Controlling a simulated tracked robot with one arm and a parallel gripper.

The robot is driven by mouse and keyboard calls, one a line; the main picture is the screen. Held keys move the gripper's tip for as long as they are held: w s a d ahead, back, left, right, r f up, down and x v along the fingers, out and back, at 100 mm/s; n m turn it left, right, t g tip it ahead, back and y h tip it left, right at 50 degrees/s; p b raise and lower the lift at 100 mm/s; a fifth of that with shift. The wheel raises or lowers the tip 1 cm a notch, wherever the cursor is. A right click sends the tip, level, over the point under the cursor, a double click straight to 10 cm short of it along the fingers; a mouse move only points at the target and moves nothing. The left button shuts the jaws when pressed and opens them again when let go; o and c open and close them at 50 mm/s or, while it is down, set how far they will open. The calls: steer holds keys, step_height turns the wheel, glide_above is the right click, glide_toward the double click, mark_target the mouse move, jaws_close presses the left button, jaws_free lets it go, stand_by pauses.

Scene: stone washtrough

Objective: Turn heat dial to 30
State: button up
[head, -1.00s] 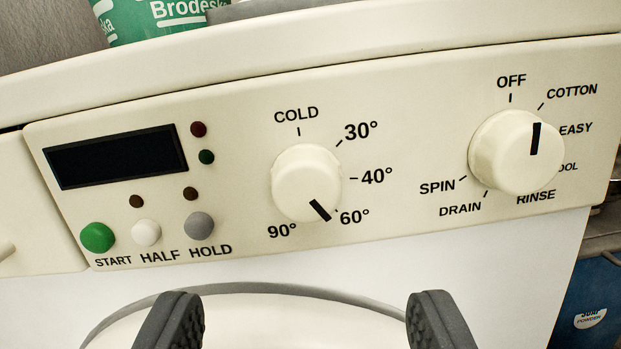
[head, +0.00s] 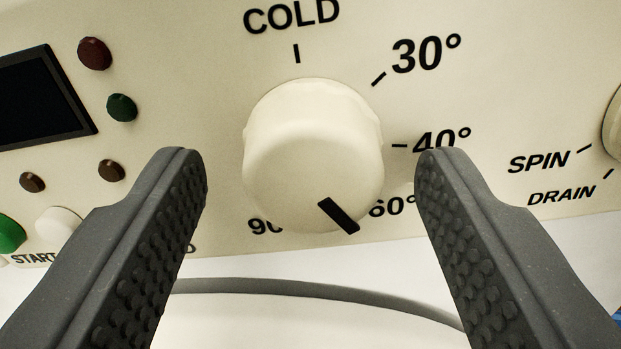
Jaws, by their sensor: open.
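The heat dial (head: 305,150) is a round cream knob on the cream control panel, in the middle of the head view. Its black pointer mark (head: 338,215) points down and right, toward the 60° label (head: 392,207). The 30° label (head: 427,54) is at the dial's upper right, with COLD above and 40° to the right. My gripper (head: 310,158) is open, its two dark studded fingers on either side of the dial in the picture. I see no contact with the dial. The fingers hide part of the 40° label and the HOLD button.
The dark display (head: 38,95) and small red and green lamps are at left. The green start button (head: 8,234) and the white half button (head: 58,222) are at lower left. The programme dial (head: 612,125) is cut off at right. The curved grey door rim (head: 310,286) lies below.

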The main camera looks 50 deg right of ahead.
steer(key=c, duration=1)
steer(key=shift+n+p, duration=0.3)
steer(key=shift+p, duration=0.1)
